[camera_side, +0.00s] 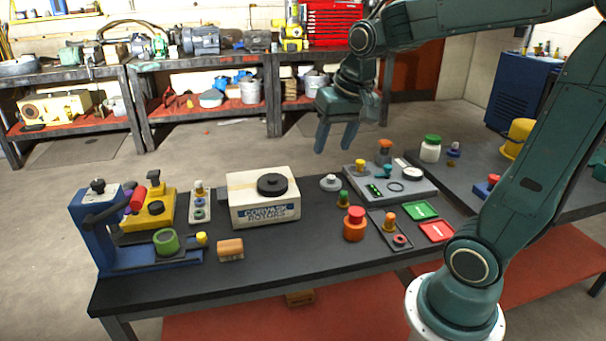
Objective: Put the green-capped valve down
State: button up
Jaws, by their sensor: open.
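A small green-capped valve (343,199) stands upright on the dark table, behind and slightly left of an orange valve with a red cap (355,224). My gripper (335,146) hangs above the back edge of the table with its two fingers pointing down and apart. Nothing shows between the fingers. The gripper appears higher than the green-capped valve and is not touching it.
A grey panel (412,190) with small capped parts is at the back right, near green (421,210) and red (437,231) cards. A white box (263,214) stands mid-table, and a blue fixture (92,237) at left. The front middle of the table is clear.

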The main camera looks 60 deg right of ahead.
jog(key=s+a+n+t+y, duration=0.1)
jog(key=s+a+n+t, duration=0.1)
jog(key=s+a+n, duration=0.4)
jog(key=shift+s+a+n, duration=0.4)
jog(key=shift+s+a, duration=0.75)
jog(key=shift+s, duration=1.55)
